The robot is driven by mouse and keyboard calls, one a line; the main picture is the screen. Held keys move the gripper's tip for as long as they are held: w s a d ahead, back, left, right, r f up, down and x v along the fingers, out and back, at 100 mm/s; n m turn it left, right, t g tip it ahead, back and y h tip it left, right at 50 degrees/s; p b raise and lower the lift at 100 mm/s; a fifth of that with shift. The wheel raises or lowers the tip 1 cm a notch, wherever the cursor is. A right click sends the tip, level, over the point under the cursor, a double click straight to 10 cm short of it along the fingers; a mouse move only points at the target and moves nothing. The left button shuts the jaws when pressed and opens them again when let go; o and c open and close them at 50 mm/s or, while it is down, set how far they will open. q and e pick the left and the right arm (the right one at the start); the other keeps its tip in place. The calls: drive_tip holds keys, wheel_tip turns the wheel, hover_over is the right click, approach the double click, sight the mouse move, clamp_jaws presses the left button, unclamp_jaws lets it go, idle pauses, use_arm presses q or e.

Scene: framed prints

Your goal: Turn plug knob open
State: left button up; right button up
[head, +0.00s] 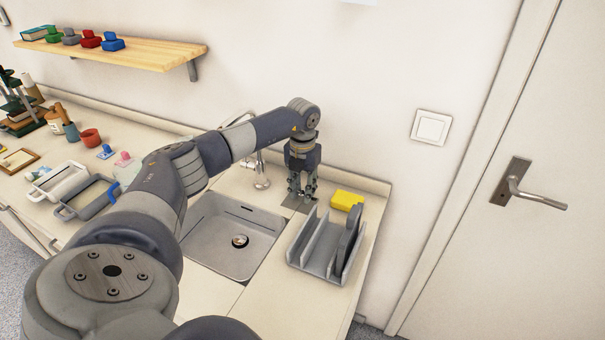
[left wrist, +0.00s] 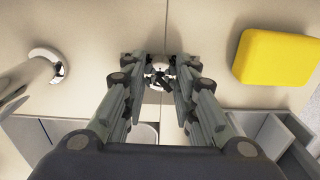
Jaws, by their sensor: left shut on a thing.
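The plug knob (left wrist: 160,72) is a small round metal fitting on the pale counter, seen in the left wrist view. My left gripper (head: 302,193) points down at the counter behind the sink's right corner. In the left wrist view its fingertips (left wrist: 160,80) sit either side of the knob, and it is shut on it. In the head view the fingers hide most of the knob. The sink (head: 212,238) has a round drain (head: 240,241) in its bottom; I cannot tell clearly how its plug sits. My right gripper is not in view.
The faucet (head: 260,178) stands left of my left gripper. A yellow sponge (head: 346,200) and a grey rack (head: 318,259) are close on its right. The wall is behind.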

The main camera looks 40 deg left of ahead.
sight(303, 191)
use_arm(q)
drive_tip(key=shift+n, duration=0.3)
drive_tip(key=o, duration=0.9)
drive_tip(key=shift+o, duration=0.9)
wheel_tip(303, 191, up, 12)
